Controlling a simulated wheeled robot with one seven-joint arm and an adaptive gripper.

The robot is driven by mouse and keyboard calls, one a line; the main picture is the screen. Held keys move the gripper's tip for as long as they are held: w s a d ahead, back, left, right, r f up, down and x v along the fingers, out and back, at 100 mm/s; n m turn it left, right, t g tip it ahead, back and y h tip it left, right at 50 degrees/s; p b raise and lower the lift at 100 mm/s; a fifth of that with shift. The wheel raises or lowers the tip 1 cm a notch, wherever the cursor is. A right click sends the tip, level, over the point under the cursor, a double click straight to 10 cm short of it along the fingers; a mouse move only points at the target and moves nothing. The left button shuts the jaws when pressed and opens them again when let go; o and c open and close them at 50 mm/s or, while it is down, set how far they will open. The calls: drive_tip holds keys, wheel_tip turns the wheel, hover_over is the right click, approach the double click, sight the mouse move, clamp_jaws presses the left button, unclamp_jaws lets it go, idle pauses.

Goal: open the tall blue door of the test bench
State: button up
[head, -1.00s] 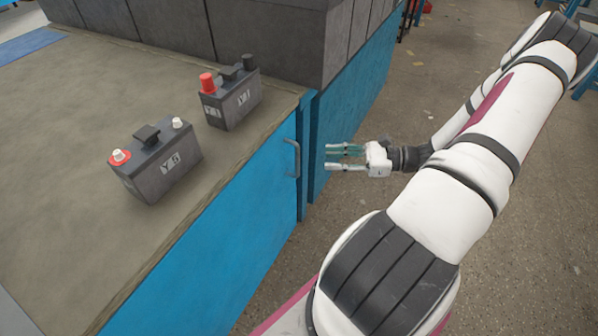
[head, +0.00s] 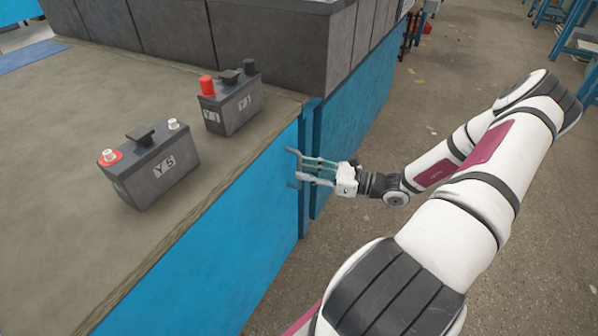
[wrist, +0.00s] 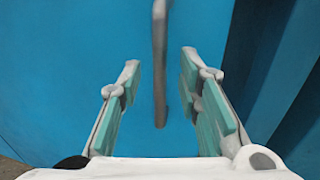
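The tall blue door (head: 250,215) forms the front of the test bench below the grey-brown top, and it looks closed. Its grey bar handle (head: 293,153) stands upright near the door's right edge. My gripper (head: 305,168) is at the handle, fingers pointing left toward the door. In the wrist view the handle (wrist: 160,60) runs vertically between the two spread fingers of my gripper (wrist: 158,85), with a gap on both sides. The door face (wrist: 60,40) fills most of that view. The fingers partly hide the handle in the head view.
A blue post (head: 308,140) and another blue panel (head: 350,120) adjoin the door's right side. Open floor (head: 410,130) lies to the right.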

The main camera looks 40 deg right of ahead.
drive_tip(key=shift+x, duration=1.3)
drive_tip(key=shift+c, duration=0.5)
clamp_jaws()
drive_tip(key=shift+s, duration=0.1)
